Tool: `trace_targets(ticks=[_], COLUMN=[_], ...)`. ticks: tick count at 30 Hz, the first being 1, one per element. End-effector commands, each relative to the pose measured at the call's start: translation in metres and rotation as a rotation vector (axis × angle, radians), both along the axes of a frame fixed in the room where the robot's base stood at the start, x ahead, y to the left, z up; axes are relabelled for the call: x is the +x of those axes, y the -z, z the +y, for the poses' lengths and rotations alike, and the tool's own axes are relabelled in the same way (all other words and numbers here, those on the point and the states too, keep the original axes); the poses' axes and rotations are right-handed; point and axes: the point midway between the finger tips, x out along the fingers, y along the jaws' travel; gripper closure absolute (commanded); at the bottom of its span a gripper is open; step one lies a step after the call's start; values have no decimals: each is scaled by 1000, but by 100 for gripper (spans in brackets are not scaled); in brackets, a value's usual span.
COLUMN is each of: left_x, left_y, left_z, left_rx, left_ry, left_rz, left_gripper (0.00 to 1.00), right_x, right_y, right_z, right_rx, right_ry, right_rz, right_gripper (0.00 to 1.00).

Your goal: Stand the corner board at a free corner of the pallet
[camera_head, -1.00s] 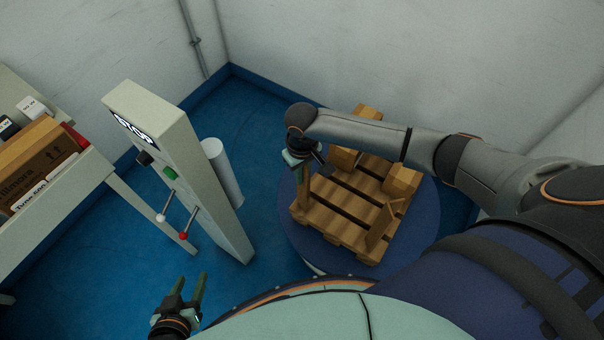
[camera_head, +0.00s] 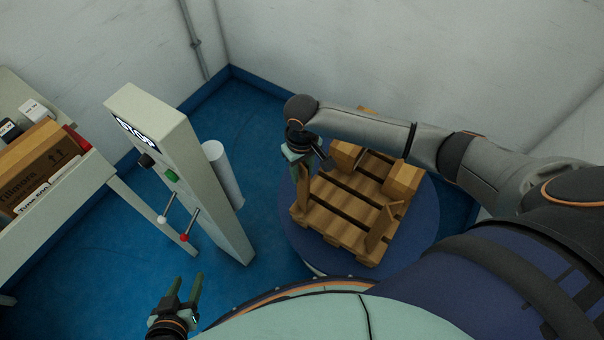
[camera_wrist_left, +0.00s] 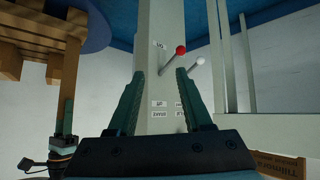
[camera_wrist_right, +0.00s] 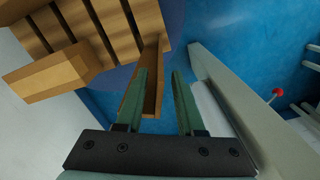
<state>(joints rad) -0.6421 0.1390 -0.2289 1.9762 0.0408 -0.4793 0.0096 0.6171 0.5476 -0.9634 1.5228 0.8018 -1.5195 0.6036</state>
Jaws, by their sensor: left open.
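The wooden pallet (camera_head: 335,222) lies on the round blue turntable. A brown corner board (camera_head: 303,200) stands upright at the pallet's left corner, just below my right gripper (camera_head: 308,165). In the right wrist view my right gripper (camera_wrist_right: 160,80) has its fingers apart, and this board (camera_wrist_right: 154,70) shows beyond them, partly hidden by the left finger. Another corner board (camera_head: 380,228) stands at the pallet's near corner. My left gripper (camera_head: 187,288) is open and empty, low and away from the pallet; its spread fingers also show in the left wrist view (camera_wrist_left: 158,80).
Brown blocks (camera_head: 403,180) stand on the pallet's far and right sides; my right arm hides part of that area. A pale control column (camera_head: 195,180) with red and white levers and a white roll (camera_head: 222,172) stands left. A table (camera_head: 65,210) holds boxes.

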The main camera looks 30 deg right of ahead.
Motion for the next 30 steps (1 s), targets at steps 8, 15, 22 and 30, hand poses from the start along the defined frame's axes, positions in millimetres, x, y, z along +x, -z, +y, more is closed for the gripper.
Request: trace_targets(ticks=[8,15,22,30], left_x=[-3,-11,-12,-11], left_y=[-7,-6,-5,-5], left_z=[10,12,12,12], left_rx=[14,14,13,13], left_ry=[-16,-20,-23,-24], left_rz=[0,12,13,12], left_gripper=[50,50,50,50], right_x=[1,0,-12,-39], right_y=[-63,-87,-57,-9], right_z=[0,1,37,96], right_rx=[0,3,128,369], right_ry=[0,-2,-51,-84], right_rz=[-3,-2,-68,-312], right_gripper=[63,63,63,63])
